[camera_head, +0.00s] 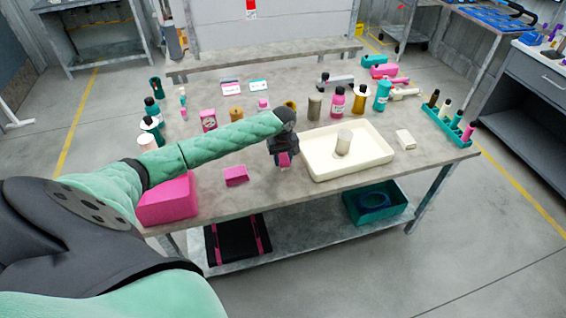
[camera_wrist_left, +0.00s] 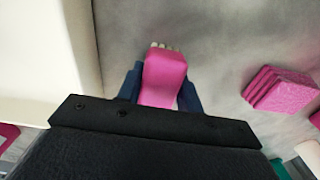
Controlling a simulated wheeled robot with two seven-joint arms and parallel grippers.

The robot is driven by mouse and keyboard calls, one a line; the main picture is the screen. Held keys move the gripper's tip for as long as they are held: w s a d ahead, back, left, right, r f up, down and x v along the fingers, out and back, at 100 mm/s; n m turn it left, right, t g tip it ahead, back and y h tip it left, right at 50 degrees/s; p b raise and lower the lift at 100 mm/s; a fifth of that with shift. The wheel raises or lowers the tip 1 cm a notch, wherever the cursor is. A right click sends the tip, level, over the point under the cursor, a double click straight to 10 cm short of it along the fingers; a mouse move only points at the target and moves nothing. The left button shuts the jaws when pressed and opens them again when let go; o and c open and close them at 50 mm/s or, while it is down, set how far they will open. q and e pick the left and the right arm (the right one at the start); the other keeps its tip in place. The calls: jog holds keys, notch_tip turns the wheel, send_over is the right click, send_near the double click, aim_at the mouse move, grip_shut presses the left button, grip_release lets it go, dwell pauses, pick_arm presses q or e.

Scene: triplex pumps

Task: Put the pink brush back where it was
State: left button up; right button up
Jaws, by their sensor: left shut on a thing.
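The pink brush (camera_head: 284,159) is between the fingers of my left gripper (camera_head: 283,154), at the front of the table just left of the cream tray (camera_head: 375,172). In the left wrist view the brush (camera_wrist_left: 165,77) sits between the two dark blue fingers, its pale bristle end pointing away from the gripper. The gripper is shut on it. Whether the brush touches the tabletop cannot be told. My right gripper is not in view.
A pink sponge-like stack (camera_head: 236,176) lies left of the brush, and a pink box (camera_head: 168,199) stands farther left. A pale cylinder (camera_head: 344,142) stands in the tray. Several bottles line the back. A teal rack (camera_head: 447,127) is at the right.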

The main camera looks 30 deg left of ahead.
pick_arm(q)
jog(key=shift+f, duration=0.1)
dwell(0.3)
jog(key=o, duration=0.8)
jog(key=shift+o, duration=0.4)
